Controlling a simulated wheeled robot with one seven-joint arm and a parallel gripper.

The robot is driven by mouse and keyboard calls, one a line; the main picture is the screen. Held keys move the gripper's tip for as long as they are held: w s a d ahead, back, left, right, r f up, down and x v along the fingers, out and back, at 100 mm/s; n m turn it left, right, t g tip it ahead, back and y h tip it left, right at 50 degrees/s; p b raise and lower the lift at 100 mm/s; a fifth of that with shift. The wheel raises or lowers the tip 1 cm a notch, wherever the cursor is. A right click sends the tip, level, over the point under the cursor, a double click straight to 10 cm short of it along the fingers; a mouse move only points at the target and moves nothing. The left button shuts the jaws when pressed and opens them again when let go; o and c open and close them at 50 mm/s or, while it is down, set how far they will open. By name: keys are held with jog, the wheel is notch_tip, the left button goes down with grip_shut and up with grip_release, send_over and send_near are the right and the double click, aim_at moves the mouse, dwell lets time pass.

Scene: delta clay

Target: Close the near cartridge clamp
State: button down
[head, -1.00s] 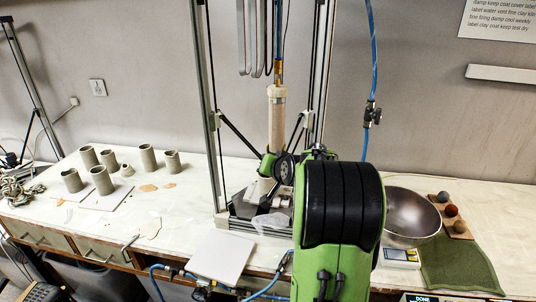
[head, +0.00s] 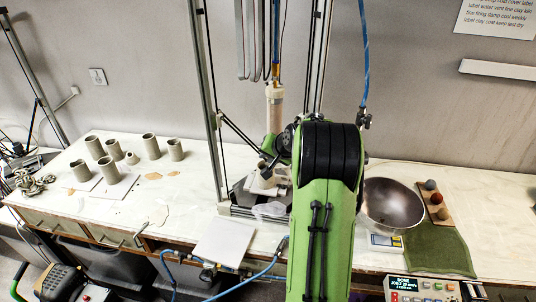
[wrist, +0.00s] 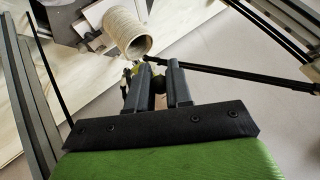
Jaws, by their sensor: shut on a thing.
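The pale cartridge (head: 274,108) hangs upright in the delta printer frame in the head view. My gripper (wrist: 157,74) is beside the cartridge's lower end, mostly hidden behind my green and black arm in the head view. In the wrist view its two grey fingers are closed around a small dark round piece (wrist: 158,84), which seems to be part of the near cartridge clamp. A small yellow-green part (wrist: 134,68) shows just past the fingertips. The rest of the clamp is hidden, and I cannot tell its position.
A ribbed clay cylinder (wrist: 128,33) stands below, past the fingers. A dark printer rod (wrist: 235,75) runs close by on the right. Printer uprights (head: 209,100) flank the work space. A metal bowl (head: 392,207) and a white tile (head: 224,241) are on the bench.

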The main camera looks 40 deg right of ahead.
jog(key=shift+d+r, duration=0.15)
jog(key=shift+r, duration=0.1)
jog(key=c, duration=1.2)
grip_release()
jog(key=shift+o, duration=0.7)
jog(key=shift+f, duration=0.15)
jog(key=v, duration=1.5)
jog(key=shift+s, duration=0.3)
jog(key=shift+a+r, duration=0.25)
